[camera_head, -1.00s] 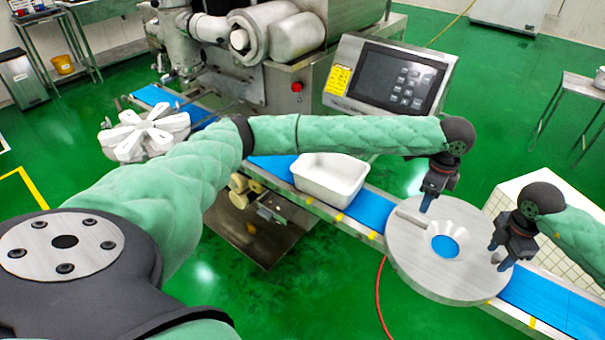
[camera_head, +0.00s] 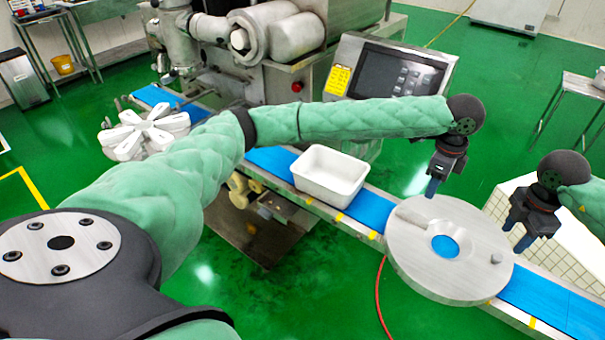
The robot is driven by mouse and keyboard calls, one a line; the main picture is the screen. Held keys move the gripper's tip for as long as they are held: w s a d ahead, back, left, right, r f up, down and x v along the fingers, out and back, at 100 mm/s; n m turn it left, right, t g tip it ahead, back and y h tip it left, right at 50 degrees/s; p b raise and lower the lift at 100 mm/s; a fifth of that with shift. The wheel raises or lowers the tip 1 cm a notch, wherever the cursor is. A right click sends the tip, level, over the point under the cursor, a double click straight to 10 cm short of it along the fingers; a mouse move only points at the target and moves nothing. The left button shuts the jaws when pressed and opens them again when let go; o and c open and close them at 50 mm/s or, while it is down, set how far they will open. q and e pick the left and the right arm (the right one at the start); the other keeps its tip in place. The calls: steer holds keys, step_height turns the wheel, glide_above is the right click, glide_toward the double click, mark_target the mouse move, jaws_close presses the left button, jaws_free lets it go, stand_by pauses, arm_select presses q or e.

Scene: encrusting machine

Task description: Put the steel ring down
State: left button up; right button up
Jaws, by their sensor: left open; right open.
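The steel ring (camera_head: 415,262) is a wide grey disc with a round hole in its middle. It lies flat across the blue conveyor belt (camera_head: 560,315), and blue shows through the hole. A small knob stands on its right side. My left gripper (camera_head: 432,190) is open, just above the ring's far edge and apart from the knob. My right gripper (camera_head: 516,240) is open and empty, above and to the right of the ring's right edge. Neither gripper appears to hold the ring.
A white tub (camera_head: 330,177) stands on the belt to the left of the ring. A control panel (camera_head: 392,80) rises behind the belt. A white tiled block (camera_head: 500,203) is behind the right gripper. A white segmented part (camera_head: 143,132) sits at the far left.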

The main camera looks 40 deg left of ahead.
steer(key=shift+r, duration=1.85)
steer(key=shift+f, duration=0.1)
